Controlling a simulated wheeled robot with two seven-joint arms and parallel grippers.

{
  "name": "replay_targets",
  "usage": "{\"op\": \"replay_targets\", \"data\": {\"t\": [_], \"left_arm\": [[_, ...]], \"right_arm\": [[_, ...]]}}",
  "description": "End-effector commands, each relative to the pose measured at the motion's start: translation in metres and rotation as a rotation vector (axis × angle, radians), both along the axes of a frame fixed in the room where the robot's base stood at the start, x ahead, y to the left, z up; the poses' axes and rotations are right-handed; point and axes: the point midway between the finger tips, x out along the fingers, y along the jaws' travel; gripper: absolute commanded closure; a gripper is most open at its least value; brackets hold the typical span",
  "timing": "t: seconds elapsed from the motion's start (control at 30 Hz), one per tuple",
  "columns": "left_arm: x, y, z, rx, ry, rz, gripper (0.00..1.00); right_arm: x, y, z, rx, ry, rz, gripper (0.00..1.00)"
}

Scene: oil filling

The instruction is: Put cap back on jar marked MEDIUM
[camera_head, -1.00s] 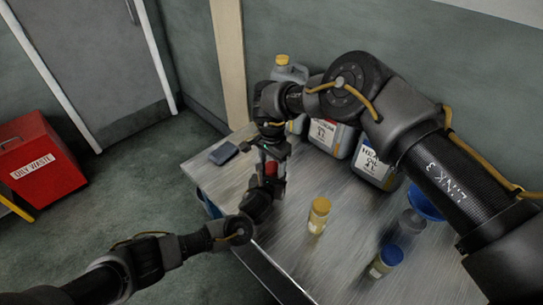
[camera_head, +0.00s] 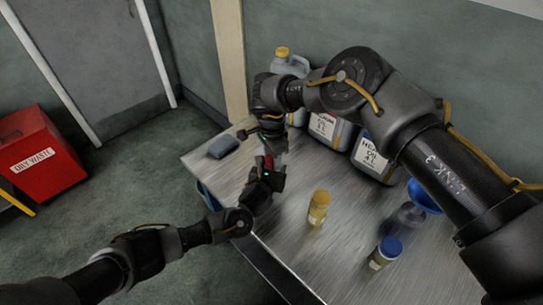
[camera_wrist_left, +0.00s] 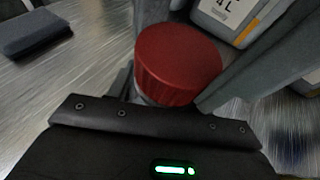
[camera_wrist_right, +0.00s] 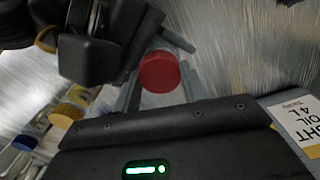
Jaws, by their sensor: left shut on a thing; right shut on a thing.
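The red cap (camera_head: 268,162) shows between my two grippers over the table's left part. It is large and close in the left wrist view (camera_wrist_left: 178,62), and it shows from above in the right wrist view (camera_wrist_right: 160,72). A pale bit of jar (camera_wrist_left: 146,99) shows just under the cap. My left gripper (camera_head: 262,180) is shut around the jar from the near side. My right gripper (camera_head: 272,146) is shut at the cap from the far side. The fingers hide most of the jar and its label. I cannot tell whether cap and jar are fully seated.
A blue funnel (camera_head: 424,198) is at the right. Oil jugs (camera_head: 372,160) line the back. A grey block (camera_head: 223,147) lies at the left edge.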

Motion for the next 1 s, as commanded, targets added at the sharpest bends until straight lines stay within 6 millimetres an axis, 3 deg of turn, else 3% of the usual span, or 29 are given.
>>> {"op": "replay_targets", "data": {"t": [0.23, 0.27, 0.43, 0.73, 1.0], "left_arm": [[-0.002, -0.004, 0.000, -0.001, 0.000, -0.008, 1.00], [-0.002, -0.004, 0.000, -0.002, 0.000, -0.009, 1.00], [-0.002, -0.003, 0.000, -0.002, 0.000, -0.007, 1.00], [-0.001, -0.001, 0.000, -0.001, 0.000, -0.003, 1.00], [-0.001, -0.001, 0.000, -0.001, 0.000, -0.002, 1.00]], "right_arm": [[0.002, 0.001, 0.001, 0.003, -0.006, -0.012, 0.85], [0.002, 0.001, 0.001, 0.003, -0.006, -0.012, 0.56], [0.002, 0.001, 0.001, 0.003, -0.005, -0.011, 0.36], [0.001, 0.000, 0.004, 0.001, -0.004, -0.011, 0.36], [0.002, 0.000, 0.037, 0.002, -0.005, -0.011, 0.36]]}}
